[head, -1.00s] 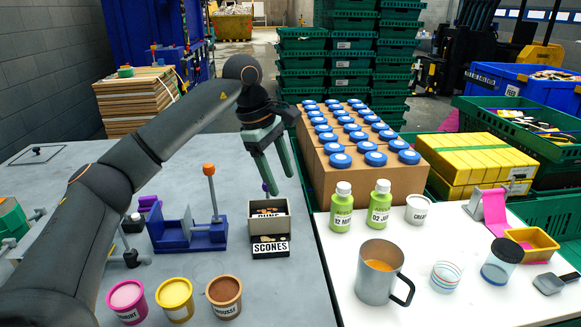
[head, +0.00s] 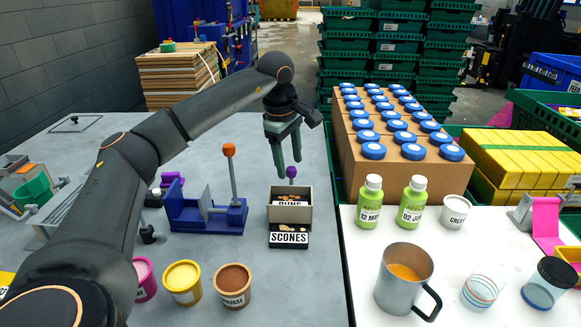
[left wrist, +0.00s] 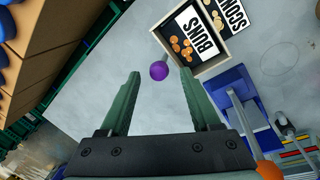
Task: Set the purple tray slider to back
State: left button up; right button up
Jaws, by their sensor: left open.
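A purple ball knob (head: 291,172) stands just behind the BUNS tray (head: 275,212), which sits above and behind the SCONES tray (head: 289,240). My left gripper (head: 289,165) hangs open over the knob, fingers pointing down. In the left wrist view, the purple knob (left wrist: 159,70) shows between the two fingertips, with a gap on each side. The BUNS tray (left wrist: 224,45) lies to the upper right there, with buns beside its label. The slider's stem below the knob is hidden. My right gripper is not in view.
A blue fixture (head: 205,216) with an orange-knobbed lever (head: 229,150) stands left of the trays. A cardboard block of blue-lidded jars (head: 372,152) stands close on the right. Yellow (head: 183,283) and brown (head: 233,287) tubs stand in front.

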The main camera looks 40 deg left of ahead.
pick_arm(q)
jog(key=shift+w+f, duration=0.25)
jog(key=shift+f, duration=0.7)
grip_shut()
dwell(0.8)
